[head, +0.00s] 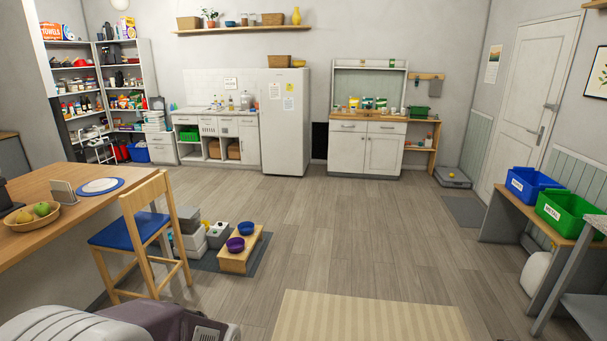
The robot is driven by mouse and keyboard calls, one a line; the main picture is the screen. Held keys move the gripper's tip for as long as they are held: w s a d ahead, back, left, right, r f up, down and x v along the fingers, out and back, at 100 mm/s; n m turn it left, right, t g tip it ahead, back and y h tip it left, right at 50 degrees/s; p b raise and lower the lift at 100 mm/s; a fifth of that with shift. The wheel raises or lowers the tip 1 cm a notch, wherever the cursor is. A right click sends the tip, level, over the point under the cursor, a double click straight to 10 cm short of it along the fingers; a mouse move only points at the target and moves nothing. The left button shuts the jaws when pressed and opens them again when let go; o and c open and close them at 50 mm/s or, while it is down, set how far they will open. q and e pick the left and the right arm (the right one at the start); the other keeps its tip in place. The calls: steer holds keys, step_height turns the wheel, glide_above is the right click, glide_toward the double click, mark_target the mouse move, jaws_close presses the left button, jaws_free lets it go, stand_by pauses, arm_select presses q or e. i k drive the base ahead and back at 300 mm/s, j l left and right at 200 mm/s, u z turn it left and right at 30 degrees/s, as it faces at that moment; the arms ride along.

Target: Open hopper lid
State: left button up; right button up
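Several grey and white boxes stand on the floor just right of the chair, on a dark mat. A small white box with a dark top (218,235) stands beside the bowls, and a larger pale container (190,241) is partly hidden by the chair. One of these may be the hopper, but they are too small to tell, and I cannot tell whether any lid is open. A low wooden stand (238,262) next to them holds a blue bowl (245,228) and a purple bowl (235,244). Neither of my grippers is in view.
A wooden chair with a blue seat (128,229) and a table (85,208) block the left side. Grey and dark bulky shapes fill the lower left corner. A striped rug (370,318) lies in front. The middle floor is clear. A bench with bins (569,212) stands right.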

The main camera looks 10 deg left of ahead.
mark_target(184, 214)
steer(key=i, duration=3.35)
steer(key=i+l+u, duration=0.1)
steer(key=i+u, duration=0.35)
steer(key=i+l+u, duration=0.25)
steer(key=i+u, duration=0.15)
steer(key=i+l+u, duration=1.1)
steer(key=l+u, duration=0.2)
steer(key=l, duration=0.3)
steer(key=i+l+u, duration=0.15)
steer(key=l+u, duration=0.3)
steer(key=l, duration=0.25)
steer(key=l+u, duration=0.45)
steer(key=l, duration=0.25)
steer(key=l+u, duration=0.4)
steer(key=l, duration=0.3)
steer(key=i+l, duration=0.1)
steer(key=l, duration=0.2)
steer(key=i+l, duration=0.15)
steer(key=l, duration=0.15)
steer(key=i+l, duration=0.1)
steer(key=l, duration=0.25)
steer(key=i+l+u, duration=0.2)
steer(key=i+l, duration=1.45)
steer(key=i+j, duration=0.1)
steer(key=i, duration=0.45)
steer(key=j+u, duration=0.05)
